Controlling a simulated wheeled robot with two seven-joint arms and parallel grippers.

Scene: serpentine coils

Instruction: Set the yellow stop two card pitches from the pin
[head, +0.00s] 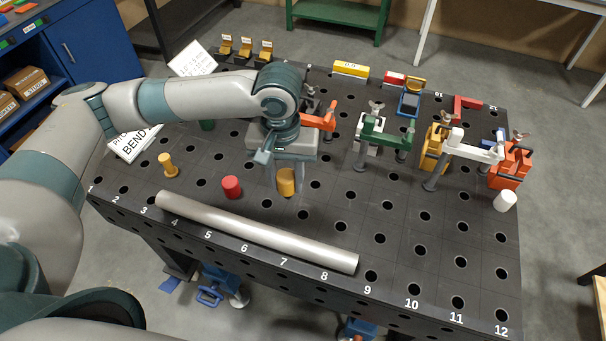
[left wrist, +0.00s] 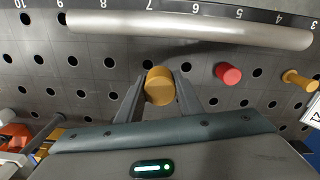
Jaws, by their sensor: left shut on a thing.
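The yellow stop (head: 287,182) is a short ochre cylinder near the middle of the perforated table. My left gripper (head: 285,175) comes down over it, and its fingers are shut on the stop's two sides, clear in the left wrist view (left wrist: 159,88). I cannot tell whether the stop's base touches the table. A yellow knobbed pin (head: 168,166) stands upright to the left; it also shows in the left wrist view (left wrist: 300,80). A white card (head: 130,146) reading "BEND" lies behind the pin, its other text partly hidden by my arm. My right gripper is not in view.
A red cylinder (head: 231,187) stands between pin and stop. A long grey tube (head: 255,233) lies along the numbered front edge. Green (head: 372,132), white and orange clamps crowd the right and back. A white cylinder (head: 505,201) stands at the right edge. The front right is clear.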

